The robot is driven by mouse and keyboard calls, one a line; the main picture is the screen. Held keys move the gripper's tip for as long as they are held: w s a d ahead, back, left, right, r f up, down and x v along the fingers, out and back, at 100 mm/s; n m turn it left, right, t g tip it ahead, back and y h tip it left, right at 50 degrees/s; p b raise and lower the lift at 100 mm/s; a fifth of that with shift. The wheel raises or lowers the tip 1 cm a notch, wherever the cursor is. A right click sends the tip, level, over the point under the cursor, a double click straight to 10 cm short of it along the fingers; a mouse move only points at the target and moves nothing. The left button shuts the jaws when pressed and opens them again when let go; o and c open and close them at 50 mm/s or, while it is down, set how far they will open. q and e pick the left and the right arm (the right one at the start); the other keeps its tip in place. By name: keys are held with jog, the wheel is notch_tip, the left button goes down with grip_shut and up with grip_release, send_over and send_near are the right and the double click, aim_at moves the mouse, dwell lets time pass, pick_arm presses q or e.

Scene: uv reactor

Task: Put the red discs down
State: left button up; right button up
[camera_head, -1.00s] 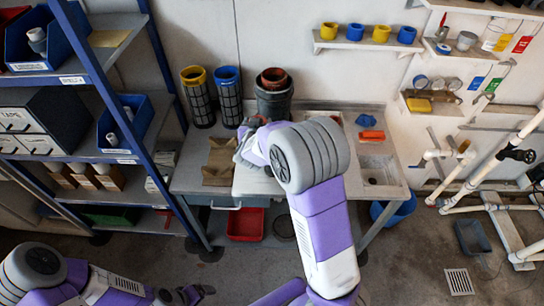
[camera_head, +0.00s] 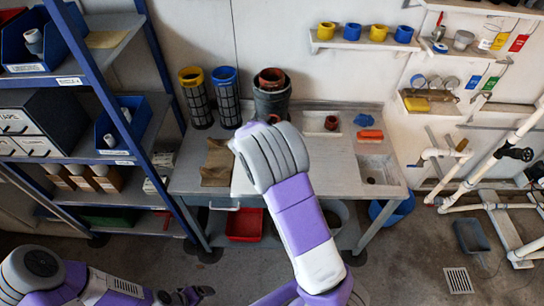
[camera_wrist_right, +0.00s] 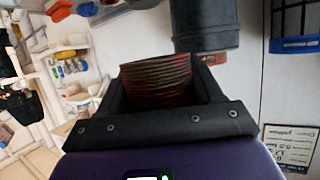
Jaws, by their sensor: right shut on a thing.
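The red discs (camera_wrist_right: 158,82) show in the right wrist view as a dark red, ribbed stack. My right gripper (camera_wrist_right: 160,75) is shut on this stack, with one black finger on each side. In the head view my right wrist hangs over the left middle of the workbench (camera_head: 340,185) and hides the gripper and the discs. My left gripper (camera_head: 192,295) is at the bottom left of the head view, away from the bench; its small dark fingers do not show clearly.
A dark grey canister (camera_head: 272,103) with a reddish-brown rim stands at the bench's back, beside yellow-topped (camera_head: 196,98) and blue-topped (camera_head: 227,97) filters. A blue-framed shelf stands left.

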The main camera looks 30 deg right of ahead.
notch_tip(320, 180, down, 10)
jog(key=b, duration=0.2)
jog(key=shift+f+b, duration=0.15)
jog(key=shift+b, duration=0.15)
jog(key=shift+f+b, duration=0.4)
jog(key=shift+f, duration=2.3)
jog(key=shift+f, duration=0.25)
jog(key=o, duration=1.1)
jog(key=shift+r, duration=0.1)
jog(key=shift+c, duration=0.2)
